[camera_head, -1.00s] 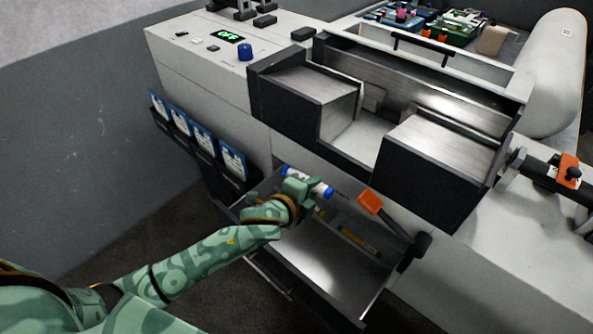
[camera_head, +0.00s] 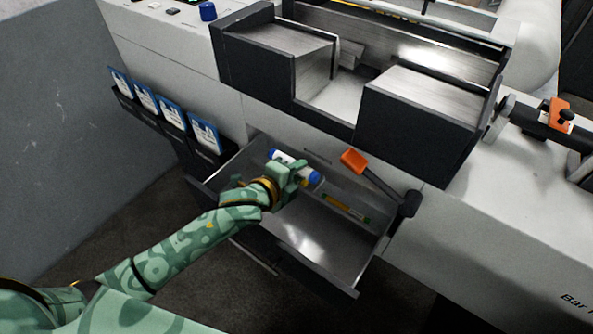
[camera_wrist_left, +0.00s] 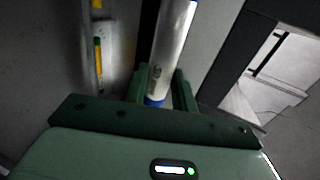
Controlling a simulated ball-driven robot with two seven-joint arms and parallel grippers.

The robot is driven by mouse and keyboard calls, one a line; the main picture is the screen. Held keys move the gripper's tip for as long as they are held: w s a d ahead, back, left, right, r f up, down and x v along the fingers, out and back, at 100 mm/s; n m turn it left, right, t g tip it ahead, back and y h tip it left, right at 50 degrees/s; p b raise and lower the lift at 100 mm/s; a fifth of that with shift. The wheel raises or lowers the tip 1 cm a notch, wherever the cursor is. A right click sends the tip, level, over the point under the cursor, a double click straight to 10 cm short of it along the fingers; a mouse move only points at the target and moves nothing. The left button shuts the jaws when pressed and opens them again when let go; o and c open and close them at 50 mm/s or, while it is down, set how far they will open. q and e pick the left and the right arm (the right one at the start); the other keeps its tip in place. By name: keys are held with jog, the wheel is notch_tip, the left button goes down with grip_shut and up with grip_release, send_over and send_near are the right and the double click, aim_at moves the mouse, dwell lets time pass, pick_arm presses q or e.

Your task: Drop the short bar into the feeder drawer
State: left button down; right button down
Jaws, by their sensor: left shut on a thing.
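A short silver bar with blue ends (camera_head: 280,156) is held in my left gripper (camera_head: 291,170) above the open feeder drawer (camera_head: 300,238), toward its back left. In the left wrist view the bar (camera_wrist_left: 174,40) stands out between the two fingers of my left gripper (camera_wrist_left: 162,86), which are shut on it. The drawer is pulled out below the machine front. A thin green and yellow bar (camera_head: 346,208) lies on its floor; it also shows in the left wrist view (camera_wrist_left: 98,62). Part of another yellow piece shows behind my gripper. My right gripper is not in view.
An orange-tipped lever (camera_head: 378,180) reaches over the drawer's right back side. Blue-and-white cards (camera_head: 172,113) hang in a dark rack left of the drawer. The machine's dark housing (camera_head: 345,85) stands above. The drawer's front part is bare.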

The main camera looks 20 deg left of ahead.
pick_arm(q)
jog(key=shift+r, duration=0.15)
jog(key=c, duration=1.1)
grip_release()
jog(key=shift+o, duration=0.2)
jog(key=p+v, duration=0.3)
jog(key=v, duration=1.3)
jog(key=shift+s, duration=0.2)
